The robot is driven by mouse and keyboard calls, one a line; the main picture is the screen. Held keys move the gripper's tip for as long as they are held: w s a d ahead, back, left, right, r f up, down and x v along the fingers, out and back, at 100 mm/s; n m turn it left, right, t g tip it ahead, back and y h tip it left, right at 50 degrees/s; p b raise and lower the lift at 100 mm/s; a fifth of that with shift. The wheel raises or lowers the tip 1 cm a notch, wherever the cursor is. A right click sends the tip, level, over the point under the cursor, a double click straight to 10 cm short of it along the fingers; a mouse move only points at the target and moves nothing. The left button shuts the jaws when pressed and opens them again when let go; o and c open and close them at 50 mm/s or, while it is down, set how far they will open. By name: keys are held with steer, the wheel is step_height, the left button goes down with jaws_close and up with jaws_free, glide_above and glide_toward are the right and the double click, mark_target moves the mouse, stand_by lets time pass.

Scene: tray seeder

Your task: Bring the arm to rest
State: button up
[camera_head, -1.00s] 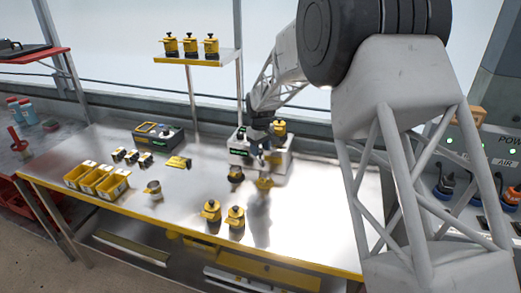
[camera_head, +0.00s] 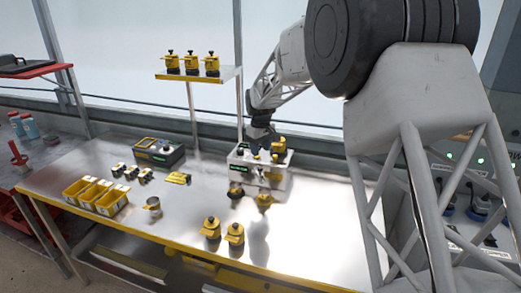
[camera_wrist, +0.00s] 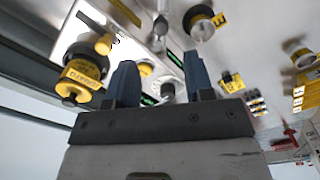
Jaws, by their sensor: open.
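My gripper (camera_head: 257,151) is at the end of my arm, over the white box with the green display (camera_head: 275,177) on the steel bench. In the wrist view my gripper (camera_wrist: 161,75) shows two blue fingers spread apart with nothing held between them. The wrist view is tilted and shows a yellow-and-black canister (camera_wrist: 80,78) beside the left finger. I cannot tell the exact height of the fingers above the box.
The steel bench (camera_head: 310,235) has free room at its right. Yellow-and-black canisters (camera_head: 234,234) stand near its front edge. Yellow bins (camera_head: 112,203) and a grey device (camera_head: 160,153) are to the left. A shelf (camera_head: 205,75) with canisters stands behind.

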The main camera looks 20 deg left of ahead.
steer(key=s+d+r+m, duration=0.2)
steer(key=s+d+r, duration=0.4)
steer(key=d, duration=0.4)
steer(key=s+d+r+m+t, duration=0.15)
steer(key=s+d+r, duration=0.25)
steer(key=s+d, duration=0.45)
steer(key=s+d+r+m, duration=0.3)
steer(key=s+d+r, duration=0.15)
steer(key=d, duration=0.75)
steer(key=s+d+f+m, duration=0.1)
steer(key=s+d, duration=0.4)
steer(key=s, duration=0.5)
steer(key=s+d+f+m, duration=0.2)
steer(key=s+d, duration=0.3)
steer(key=s, duration=0.5)
steer(key=s+d+f+m+t, duration=0.1)
steer(key=s+d, duration=0.4)
steer(key=s, duration=0.5)
steer(key=shift+s+d+f+m, duration=0.2)
steer(key=shift+d+f+m, duration=0.1)
steer(key=shift+m, duration=0.45)
